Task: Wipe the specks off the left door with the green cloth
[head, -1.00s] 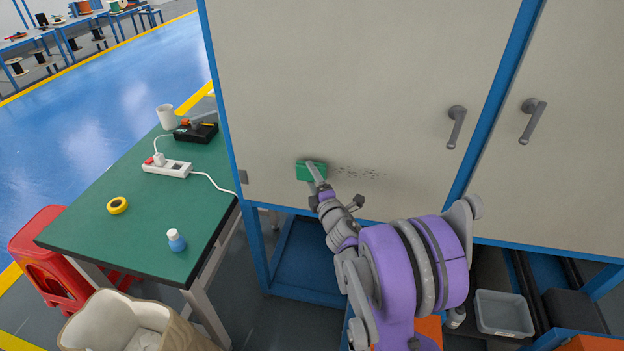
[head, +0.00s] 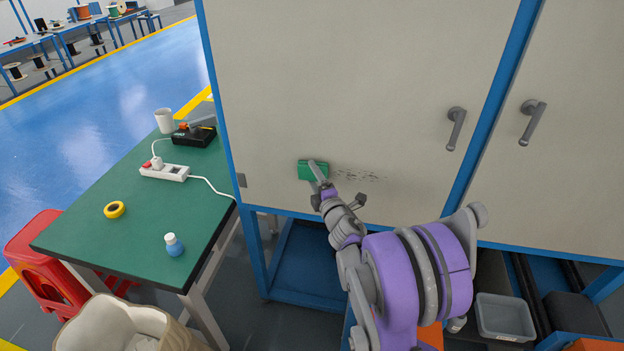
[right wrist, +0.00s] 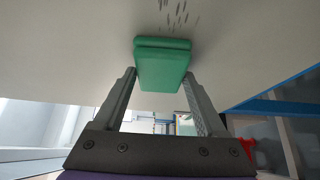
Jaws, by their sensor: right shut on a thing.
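The left door (head: 350,80) is a large pale panel with a grey handle near its right edge. Dark specks (head: 362,177) lie in a short band low on it. My right gripper (head: 319,178) is at the door, just left of the specks, shut on the green cloth (head: 307,170). In the right wrist view the folded cloth (right wrist: 162,65) sits between both fingers and appears to be against the door. Several specks (right wrist: 178,12) show there just beyond the cloth. My left gripper is not in view.
A green-topped table (head: 130,215) at the left holds a power strip (head: 165,172), yellow tape (head: 115,210), a small blue bottle (head: 174,245), a black box (head: 195,135) and a white cup (head: 164,121). A red stool (head: 35,245) and a pale bin (head: 120,325) stand nearby.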

